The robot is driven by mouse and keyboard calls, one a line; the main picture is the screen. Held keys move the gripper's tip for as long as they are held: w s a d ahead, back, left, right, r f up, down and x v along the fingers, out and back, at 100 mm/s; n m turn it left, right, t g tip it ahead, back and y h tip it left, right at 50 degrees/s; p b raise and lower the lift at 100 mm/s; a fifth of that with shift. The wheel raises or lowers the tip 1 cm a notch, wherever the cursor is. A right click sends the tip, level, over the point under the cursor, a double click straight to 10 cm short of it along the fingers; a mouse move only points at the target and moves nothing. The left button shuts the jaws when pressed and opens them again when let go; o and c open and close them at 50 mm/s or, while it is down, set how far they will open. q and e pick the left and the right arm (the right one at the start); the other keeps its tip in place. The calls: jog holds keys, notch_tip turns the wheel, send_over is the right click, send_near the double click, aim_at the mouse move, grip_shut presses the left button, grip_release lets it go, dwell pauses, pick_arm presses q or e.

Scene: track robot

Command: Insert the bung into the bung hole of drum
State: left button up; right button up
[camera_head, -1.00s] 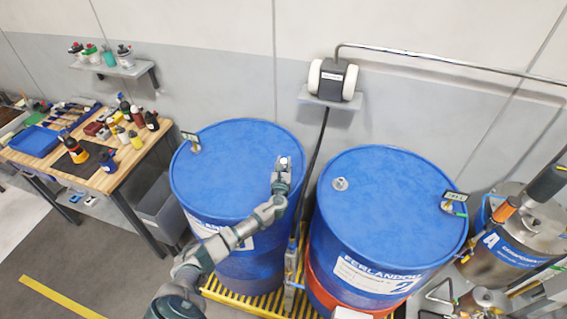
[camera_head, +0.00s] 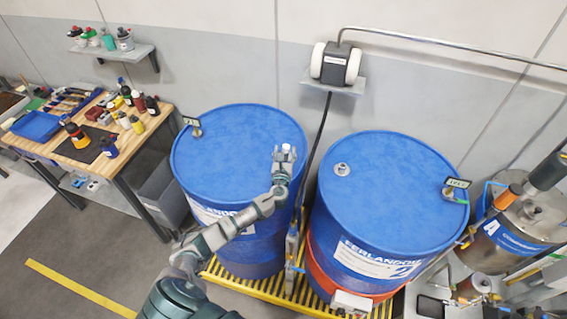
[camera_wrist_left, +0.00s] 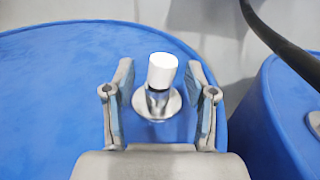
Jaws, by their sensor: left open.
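The white cylindrical bung (camera_wrist_left: 162,72) stands upright at the metal bung hole fitting (camera_wrist_left: 157,103) on the left blue drum (camera_wrist_left: 50,80). How far it is seated cannot be told. My left gripper (camera_wrist_left: 161,88) is open, with one finger on each side of the bung and visible gaps between. In the head view, my left gripper (camera_head: 283,160) is over the right part of the left drum's top (camera_head: 235,145), with the white bung (camera_head: 287,149) showing at its tip. My right gripper is not in view.
A second blue drum (camera_head: 390,195) with a metal fitting (camera_head: 342,169) stands at right. A black hose (camera_head: 318,140) runs down between the drums from a wall pump (camera_head: 335,65). A workbench (camera_head: 130,155) with bottles is at left; a steel vessel (camera_head: 520,225) is at right.

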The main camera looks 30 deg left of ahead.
pick_arm(q)
jog(key=v, duration=0.9)
jog(key=shift+s+d, duration=0.15)
jog(key=shift+s, duration=0.15)
